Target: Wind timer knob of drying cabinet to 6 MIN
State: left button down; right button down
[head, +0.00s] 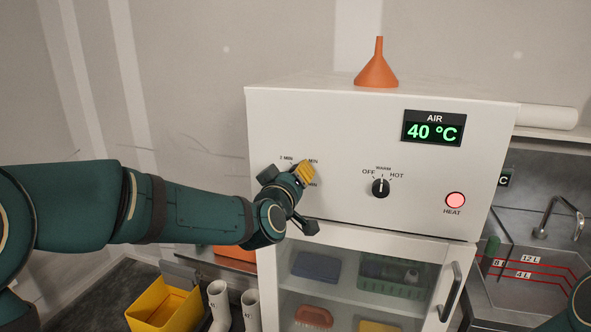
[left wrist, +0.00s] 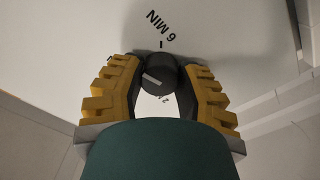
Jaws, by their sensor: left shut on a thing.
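The drying cabinet (head: 340,212) is white. Its timer knob (left wrist: 158,74) is dark and round with a pale pointer line, which points left in the left wrist view, away from the "6 MIN" mark (left wrist: 161,32) at the top. My left gripper (left wrist: 160,80) is shut on the knob, with a yellow-padded finger on each side. In the head view my left gripper (head: 302,174) is at the cabinet front and hides the knob and part of the dial lettering. My right gripper is out of view.
A second knob (head: 380,188) points up to WARM. The pink HEAT lamp (head: 455,200) and a green 40 °C display (head: 433,129) are to its right. An orange funnel (head: 376,68) stands on top. A door handle (head: 451,291) sticks out below. A yellow bin (head: 163,306) stands lower left.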

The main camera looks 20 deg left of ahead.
pick_arm(q)
jog(key=m+p, duration=0.1)
jog(key=m, duration=0.2)
jog(key=shift+r, duration=0.15)
jog(key=m+p, duration=0.1)
jog(key=m, duration=0.1)
jog(key=shift+m, duration=0.4)
jog(key=m+p, duration=0.1)
jog(key=m, duration=0.4)
jog(key=shift+p, duration=0.4)
jog(key=shift+c, duration=2.3)
grip_release()
jog(key=s+b, duration=0.1)
jog(key=s, duration=0.7)
jog(key=shift+a, duration=0.15)
